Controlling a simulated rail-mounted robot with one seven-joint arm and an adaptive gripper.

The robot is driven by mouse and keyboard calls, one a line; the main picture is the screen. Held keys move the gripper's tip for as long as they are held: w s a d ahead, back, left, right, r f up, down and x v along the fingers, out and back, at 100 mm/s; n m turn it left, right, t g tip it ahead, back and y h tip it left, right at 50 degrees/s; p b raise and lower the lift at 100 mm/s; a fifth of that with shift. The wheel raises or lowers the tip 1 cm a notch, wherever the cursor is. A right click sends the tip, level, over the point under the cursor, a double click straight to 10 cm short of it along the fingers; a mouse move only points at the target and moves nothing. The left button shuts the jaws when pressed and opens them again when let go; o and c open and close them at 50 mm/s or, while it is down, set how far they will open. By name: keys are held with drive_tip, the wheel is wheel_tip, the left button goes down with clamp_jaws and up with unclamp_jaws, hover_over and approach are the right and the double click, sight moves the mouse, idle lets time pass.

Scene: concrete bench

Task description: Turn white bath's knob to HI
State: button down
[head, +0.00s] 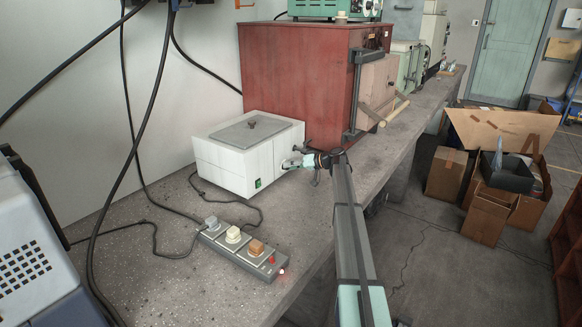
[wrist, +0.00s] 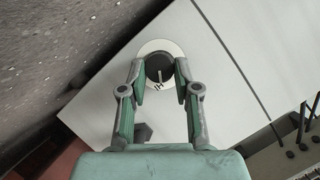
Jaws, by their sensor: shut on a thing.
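In the wrist view, my gripper (wrist: 160,76) is shut on the round black control knob (wrist: 158,63), one finger on each side. The knob sits on a pale round dial plate (wrist: 146,48), and its white pointer mark points down in the picture. Small dark lettering shows below the knob, too small to read surely. Other dial markings are hidden. The knob is hidden in the head view.
A green switch (head: 257,183) is on the bath's front. A power strip (head: 242,250) with several plugs and cables lies in front on the bench (head: 165,245). A large red cabinet (head: 295,85) stands behind. Cardboard boxes (head: 490,213) are on the floor at right.

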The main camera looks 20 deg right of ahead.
drive_tip(key=shift+w+m+y, duration=0.1)
drive_tip(key=shift+m+y, duration=0.2)
drive_tip(key=shift+m, duration=0.1)
idle(0.3)
drive_tip(key=c, duration=0.8)
unclamp_jaws()
drive_tip(key=v, duration=1.2)
